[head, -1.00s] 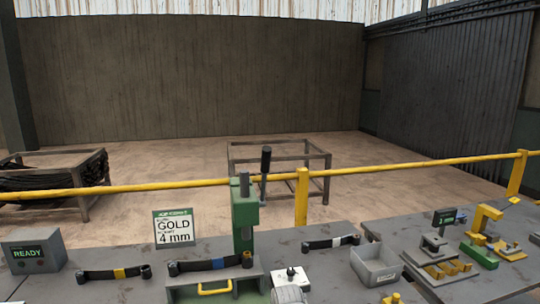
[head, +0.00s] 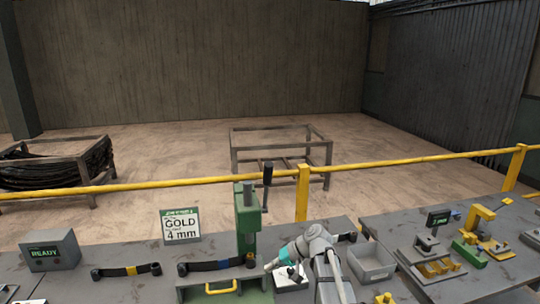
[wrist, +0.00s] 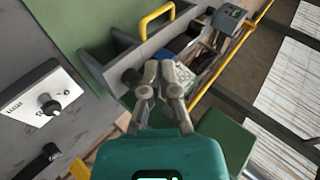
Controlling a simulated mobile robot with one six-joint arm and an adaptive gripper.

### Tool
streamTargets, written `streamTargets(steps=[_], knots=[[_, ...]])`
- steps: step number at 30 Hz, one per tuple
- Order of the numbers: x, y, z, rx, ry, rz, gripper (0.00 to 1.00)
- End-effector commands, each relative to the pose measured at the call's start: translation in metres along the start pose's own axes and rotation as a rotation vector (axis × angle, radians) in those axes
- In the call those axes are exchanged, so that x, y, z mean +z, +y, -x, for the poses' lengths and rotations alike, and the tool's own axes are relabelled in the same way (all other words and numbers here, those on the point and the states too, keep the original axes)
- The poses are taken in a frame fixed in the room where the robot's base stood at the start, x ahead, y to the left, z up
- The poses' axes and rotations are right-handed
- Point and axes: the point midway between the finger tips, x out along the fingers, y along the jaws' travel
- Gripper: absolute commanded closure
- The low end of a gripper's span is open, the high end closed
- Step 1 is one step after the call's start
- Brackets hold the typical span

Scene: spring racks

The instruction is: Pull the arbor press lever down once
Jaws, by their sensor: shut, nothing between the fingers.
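The arbor press (head: 247,215) is a green column at the back of the bench, left of the middle. Its lever (head: 267,175) stands nearly upright, with a black grip at the top. My gripper (head: 270,266) is low in front of the press, to the right of its base and well below the lever's grip. In the wrist view my gripper (wrist: 160,76) has its fingers together with nothing between them. A green block (wrist: 225,140), seemingly part of the press, is at the lower right there. I cannot make out the lever in the wrist view.
A grey-green box with a yellow handle (head: 221,287) stands before the press. Leaf springs (head: 126,270) lie on the bench. A yellow rail (head: 400,164) runs behind.

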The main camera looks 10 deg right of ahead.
Motion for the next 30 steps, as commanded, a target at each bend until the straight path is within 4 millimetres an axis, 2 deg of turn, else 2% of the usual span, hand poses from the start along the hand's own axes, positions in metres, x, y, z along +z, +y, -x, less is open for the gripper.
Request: streamTargets(steps=[1, 5, 9, 15, 18, 21, 24, 30], knots=[[-0.023, -0.017, 0.021, -0.059, 0.029, -0.001, 1.00], [-0.063, -0.046, 0.061, -0.223, 0.110, 0.003, 1.00], [-0.106, -0.074, 0.113, -0.395, 0.209, 0.010, 1.00], [-0.157, -0.103, 0.189, -0.611, 0.349, 0.024, 1.00], [-0.174, -0.111, 0.219, -0.689, 0.403, 0.030, 1.00], [-0.184, -0.114, 0.240, -0.742, 0.443, 0.035, 1.00], [-0.189, -0.116, 0.251, -0.772, 0.465, 0.038, 1.00], [-0.190, -0.116, 0.254, -0.784, 0.474, 0.039, 1.00]])
